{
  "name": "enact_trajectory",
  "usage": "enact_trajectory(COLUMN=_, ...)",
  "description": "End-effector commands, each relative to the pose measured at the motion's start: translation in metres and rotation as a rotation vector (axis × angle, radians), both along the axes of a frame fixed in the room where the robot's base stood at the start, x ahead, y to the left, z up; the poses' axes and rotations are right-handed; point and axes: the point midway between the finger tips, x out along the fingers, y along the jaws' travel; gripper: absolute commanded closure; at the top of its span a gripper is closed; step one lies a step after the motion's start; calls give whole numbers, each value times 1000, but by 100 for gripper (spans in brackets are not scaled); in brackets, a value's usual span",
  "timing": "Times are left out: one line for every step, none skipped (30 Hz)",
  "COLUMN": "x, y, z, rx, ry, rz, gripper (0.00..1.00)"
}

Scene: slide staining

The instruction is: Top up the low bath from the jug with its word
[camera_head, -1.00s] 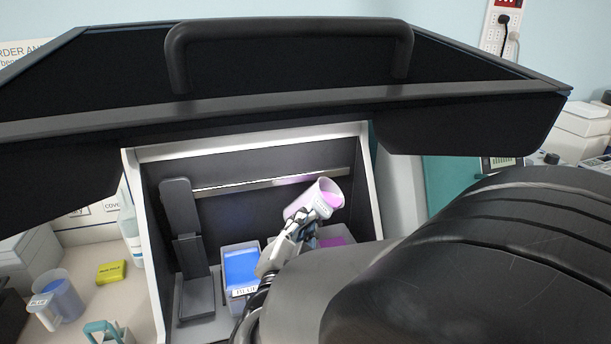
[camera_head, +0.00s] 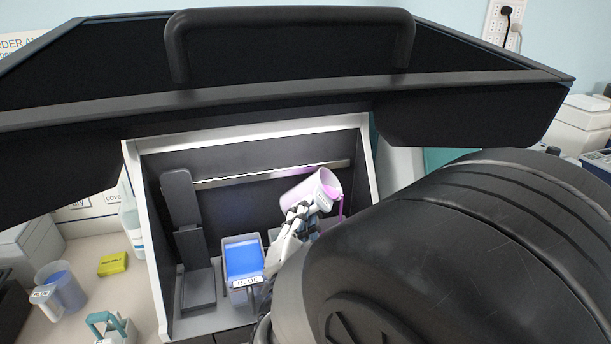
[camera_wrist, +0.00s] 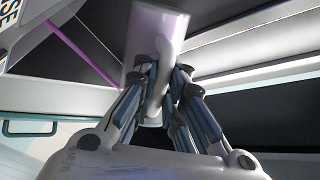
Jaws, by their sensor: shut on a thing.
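The jug (camera_head: 306,191) with pink liquid is tilted far over to the right inside the cabinet. A thin pink stream (camera_head: 341,208) falls from its lip at the right. My gripper (camera_head: 298,218) is shut on the jug's handle; in the wrist view the fingers (camera_wrist: 160,80) close around the handle, below the pale jug body (camera_wrist: 158,32). The bath under the stream is hidden behind my arm. A bath of blue liquid (camera_head: 243,262) with a label reading BLUE stands to the left of my gripper.
A dark upright stand (camera_head: 187,240) is at the cabinet's left. A jug of blue liquid (camera_head: 69,292), a yellow block (camera_head: 112,264) and a bottle (camera_head: 133,232) are on the bench outside. The raised dark hood (camera_head: 290,70) hangs over the cabinet opening.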

Motion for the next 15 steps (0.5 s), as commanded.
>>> enact_trajectory(x=0, y=0, z=1, rx=1, ry=-3, rz=0, gripper=100)
enact_trajectory(x=0, y=0, z=1, rx=1, ry=-2, rz=-1, gripper=100)
enact_trajectory(x=0, y=0, z=1, rx=1, ry=-2, rz=-1, gripper=100)
enact_trajectory(x=0, y=0, z=1, rx=1, ry=-2, rz=-1, gripper=100)
enact_trajectory(x=0, y=0, z=1, rx=1, ry=-2, rz=-1, gripper=100)
enact_trajectory(x=0, y=0, z=1, rx=1, ry=-2, rz=-1, gripper=100)
enact_trajectory(x=0, y=0, z=1, rx=1, ry=-2, rz=-1, gripper=100)
enact_trajectory(x=0, y=0, z=1, rx=1, ry=-2, rz=-1, gripper=100)
enact_trajectory(x=0, y=0, z=1, rx=1, ry=-2, rz=-1, gripper=100)
enact_trajectory(x=0, y=0, z=1, rx=1, ry=-2, rz=-1, gripper=100)
enact_trajectory(x=0, y=0, z=1, rx=0, ry=-2, rz=-1, gripper=100)
enact_trajectory(x=0, y=0, z=1, rx=0, ry=-2, rz=-1, gripper=100)
enact_trajectory(x=0, y=0, z=1, rx=2, ry=-2, rz=-1, gripper=100)
enact_trajectory(x=0, y=0, z=0, rx=9, ry=-5, rz=1, gripper=100)
enact_trajectory(x=0, y=0, z=-1, rx=28, ry=-14, rz=4, gripper=100)
